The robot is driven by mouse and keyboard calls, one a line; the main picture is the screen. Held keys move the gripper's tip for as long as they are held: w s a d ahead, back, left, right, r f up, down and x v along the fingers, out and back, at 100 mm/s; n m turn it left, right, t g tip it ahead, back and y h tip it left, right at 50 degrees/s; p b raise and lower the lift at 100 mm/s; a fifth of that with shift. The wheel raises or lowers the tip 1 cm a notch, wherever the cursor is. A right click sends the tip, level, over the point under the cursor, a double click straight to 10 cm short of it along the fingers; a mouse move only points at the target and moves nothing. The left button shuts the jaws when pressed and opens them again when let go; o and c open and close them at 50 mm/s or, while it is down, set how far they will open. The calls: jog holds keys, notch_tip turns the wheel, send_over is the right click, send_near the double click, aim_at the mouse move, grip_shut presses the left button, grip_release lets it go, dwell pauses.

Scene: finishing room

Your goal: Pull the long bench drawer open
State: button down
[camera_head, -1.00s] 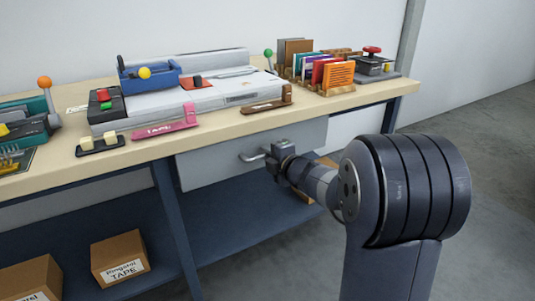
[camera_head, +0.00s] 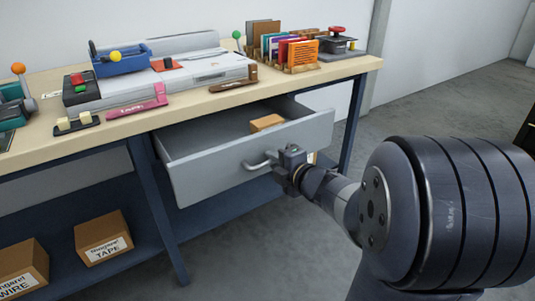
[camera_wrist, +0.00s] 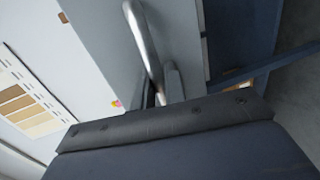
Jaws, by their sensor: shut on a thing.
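The long grey bench drawer (camera_head: 215,172) stands pulled partway out from under the bench top, and its inside shows. A small cardboard box (camera_head: 266,123) lies in it toward the right. The drawer's bar handle (camera_head: 256,163) is on the front panel; it also shows in the wrist view (camera_wrist: 146,42). My gripper (camera_head: 281,162) is shut on the right part of the handle. The fingertips are mostly hidden in the wrist view.
The wooden bench top (camera_head: 185,110) carries a blue tote (camera_head: 122,62), a pink tape holder (camera_head: 140,106) and a rack of coloured cards (camera_head: 290,50). Cardboard boxes (camera_head: 103,238) stand on the blue lower shelf. A blue bench leg (camera_head: 164,210) is left of the drawer. Grey floor is open at right.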

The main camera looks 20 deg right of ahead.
jog(key=shift+s+d, duration=0.1)
jog(key=shift+s, duration=0.05)
jog(key=c, duration=1.8)
grip_release()
jog(key=shift+p+v, duration=1.8)
jog(key=shift+v, duration=3.6)
jog(key=shift+f, duration=0.1)
